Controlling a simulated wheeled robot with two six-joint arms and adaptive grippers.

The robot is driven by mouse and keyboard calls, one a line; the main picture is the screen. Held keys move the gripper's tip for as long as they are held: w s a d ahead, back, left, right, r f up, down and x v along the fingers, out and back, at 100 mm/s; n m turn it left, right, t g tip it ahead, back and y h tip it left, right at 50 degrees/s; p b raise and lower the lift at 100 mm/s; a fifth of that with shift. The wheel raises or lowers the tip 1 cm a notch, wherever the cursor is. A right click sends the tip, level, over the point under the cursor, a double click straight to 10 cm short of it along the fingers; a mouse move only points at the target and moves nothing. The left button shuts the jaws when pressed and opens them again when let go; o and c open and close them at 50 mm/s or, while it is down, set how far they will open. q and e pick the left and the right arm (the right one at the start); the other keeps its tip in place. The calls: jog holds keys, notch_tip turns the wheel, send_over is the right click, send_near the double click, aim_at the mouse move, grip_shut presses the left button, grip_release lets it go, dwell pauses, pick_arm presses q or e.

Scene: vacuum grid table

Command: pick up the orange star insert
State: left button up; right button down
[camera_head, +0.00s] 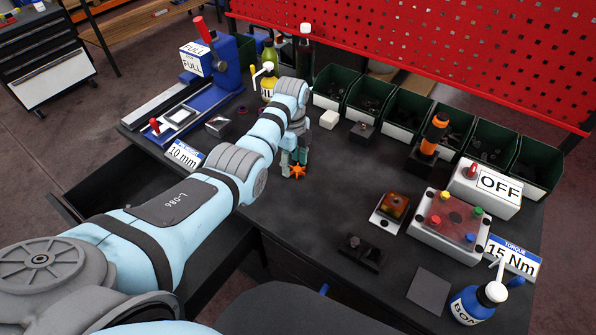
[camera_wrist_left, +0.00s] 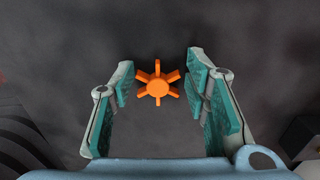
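The orange star insert (camera_head: 297,171) is on the dark table top, just by my left gripper (camera_head: 291,160). In the left wrist view the star (camera_wrist_left: 158,87) lies between the tips of the two teal-padded fingers of my left gripper (camera_wrist_left: 159,88). There is a visible gap on both sides of it, so the gripper is open and holds nothing. I cannot tell the exact height of the fingers above the table. My right gripper is not in view.
Green bins (camera_head: 369,93) line the back under a red perforated panel (camera_head: 440,45). A blue press (camera_head: 215,75) stands back left. A white box with coloured knobs (camera_head: 425,232) and an orange-brown block (camera_head: 394,206) are at right. The table (camera_head: 310,215) in front of the star is clear.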

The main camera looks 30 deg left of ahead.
pick_arm(q)
jog(key=shift+s+f, duration=0.1)
jog(key=shift+s, duration=0.05)
jog(key=c, duration=0.5)
